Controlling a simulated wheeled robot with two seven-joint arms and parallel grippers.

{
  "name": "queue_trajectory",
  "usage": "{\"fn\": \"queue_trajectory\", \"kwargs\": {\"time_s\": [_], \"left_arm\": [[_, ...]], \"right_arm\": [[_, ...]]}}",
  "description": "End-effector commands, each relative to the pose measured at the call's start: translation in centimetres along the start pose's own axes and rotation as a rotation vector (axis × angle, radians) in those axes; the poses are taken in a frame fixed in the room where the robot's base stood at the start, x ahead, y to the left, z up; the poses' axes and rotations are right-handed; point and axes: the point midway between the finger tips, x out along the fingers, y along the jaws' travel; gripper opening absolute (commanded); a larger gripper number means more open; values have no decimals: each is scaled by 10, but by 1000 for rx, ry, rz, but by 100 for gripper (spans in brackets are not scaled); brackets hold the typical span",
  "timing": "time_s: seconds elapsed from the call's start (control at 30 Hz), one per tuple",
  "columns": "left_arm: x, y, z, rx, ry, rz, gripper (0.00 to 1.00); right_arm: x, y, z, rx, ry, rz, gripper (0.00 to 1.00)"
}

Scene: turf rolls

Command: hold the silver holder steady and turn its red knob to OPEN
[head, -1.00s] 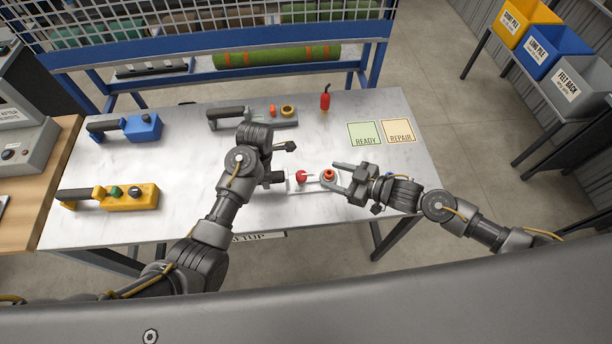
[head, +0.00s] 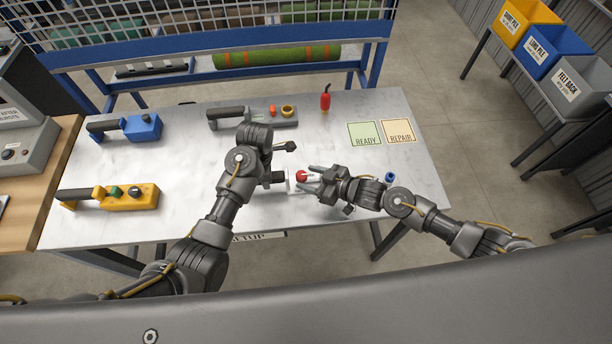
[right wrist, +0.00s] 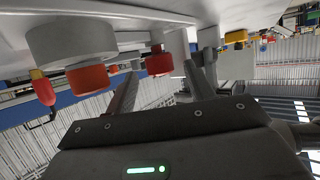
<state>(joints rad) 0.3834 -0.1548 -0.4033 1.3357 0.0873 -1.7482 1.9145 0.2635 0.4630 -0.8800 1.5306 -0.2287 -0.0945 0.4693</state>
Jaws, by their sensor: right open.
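The silver holder (head: 294,187) lies near the front of the grey table, with its red knob (head: 301,175) on top. My right gripper (head: 309,179) is open and reaches in from the right over the holder, its fingertips close to the knob. In the right wrist view the red knob (right wrist: 158,61) shows between the two open fingers, with no clear contact. An orange-red part under a round grey piece (right wrist: 72,42) shows left of the fingers there.
A blue holder (head: 142,127), a yellow holder (head: 130,198) and a grey holder (head: 285,116) lie on the table (head: 200,170). A red bottle (head: 325,100) stands behind, near the READY (head: 365,134) and REPAIR (head: 399,130) squares. A small blue piece (head: 390,177) is at right.

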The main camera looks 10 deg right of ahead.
Motion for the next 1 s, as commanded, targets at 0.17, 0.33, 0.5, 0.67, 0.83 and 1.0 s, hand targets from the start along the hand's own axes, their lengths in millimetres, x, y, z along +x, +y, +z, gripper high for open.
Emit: {"fn": "queue_trajectory", "kwargs": {"time_s": [0.17,0.33,0.5,0.67,0.83,1.0], "left_arm": [[3,-1,-2,-1,2,-5,0],[3,-1,-2,-1,2,-5,0],[3,-1,-2,-2,2,-4,0],[3,-1,-2,-2,2,-4,0],[2,-1,-2,-2,2,-4,0],[2,-1,-2,-2,2,-4,0]], "right_arm": [[16,0,0,-1,1,-1,53],[19,0,0,-1,1,-1,53],[19,0,0,-1,1,-1,53],[18,0,0,-1,1,-1,32],[18,0,0,-1,0,-1,10],[19,2,0,-19,0,-34,9]]}}
